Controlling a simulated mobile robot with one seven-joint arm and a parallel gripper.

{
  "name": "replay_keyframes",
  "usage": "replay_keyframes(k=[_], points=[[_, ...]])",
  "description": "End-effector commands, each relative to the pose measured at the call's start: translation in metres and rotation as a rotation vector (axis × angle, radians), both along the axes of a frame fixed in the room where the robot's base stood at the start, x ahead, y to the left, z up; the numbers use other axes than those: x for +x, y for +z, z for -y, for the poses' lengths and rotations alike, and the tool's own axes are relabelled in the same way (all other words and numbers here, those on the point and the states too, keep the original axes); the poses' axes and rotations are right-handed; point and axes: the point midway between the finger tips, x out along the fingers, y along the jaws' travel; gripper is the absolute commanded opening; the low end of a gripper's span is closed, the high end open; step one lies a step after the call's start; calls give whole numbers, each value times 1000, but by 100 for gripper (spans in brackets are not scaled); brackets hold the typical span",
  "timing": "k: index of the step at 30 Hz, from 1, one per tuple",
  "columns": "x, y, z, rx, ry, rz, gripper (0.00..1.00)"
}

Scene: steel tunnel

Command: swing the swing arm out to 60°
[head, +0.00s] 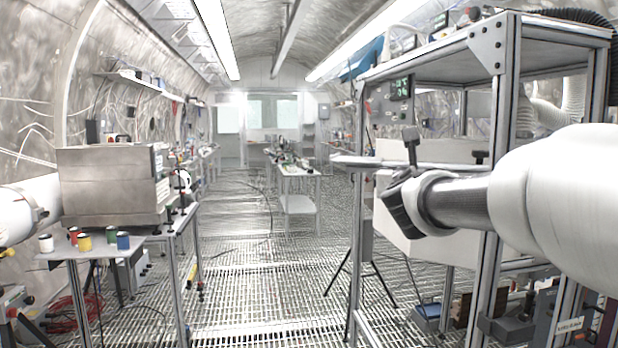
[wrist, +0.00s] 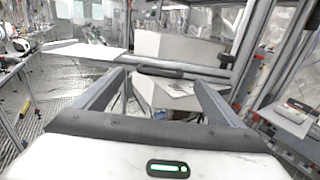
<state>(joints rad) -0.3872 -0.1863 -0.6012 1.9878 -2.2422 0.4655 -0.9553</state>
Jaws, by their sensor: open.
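What looks like the swing arm (head: 375,162) is a pale, flat horizontal bar at the front of the metal frame on the right in the head view. A dark upright knob or handle (head: 411,147) stands at it. In the wrist view the pale bar (wrist: 212,74) runs across beyond my fingers, with a wide flat plate (wrist: 85,50) on its left and a dark grip (wrist: 158,71) in the middle. My gripper (head: 392,190) is close below the bar. In the wrist view my gripper (wrist: 160,78) is open, its fingers apart and the dark grip showing between their tips. Contact cannot be told.
The metal frame's post (head: 497,150) stands close beside my arm. A white box (head: 425,235) sits behind my gripper. A steel oven-like box (head: 108,185) and small coloured cans (head: 85,242) are on the left. The grated floor (head: 240,270) between is mostly clear.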

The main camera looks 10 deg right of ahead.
Motion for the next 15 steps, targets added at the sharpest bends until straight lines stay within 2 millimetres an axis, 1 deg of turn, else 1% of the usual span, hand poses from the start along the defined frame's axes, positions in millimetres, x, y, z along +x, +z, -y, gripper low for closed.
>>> replay_keyframes(k=[1,9,15], points=[[-12,4,-6,5,1,4,90],[-68,4,-42,2,1,4,90],[-103,3,-64,-1,0,3,90]])
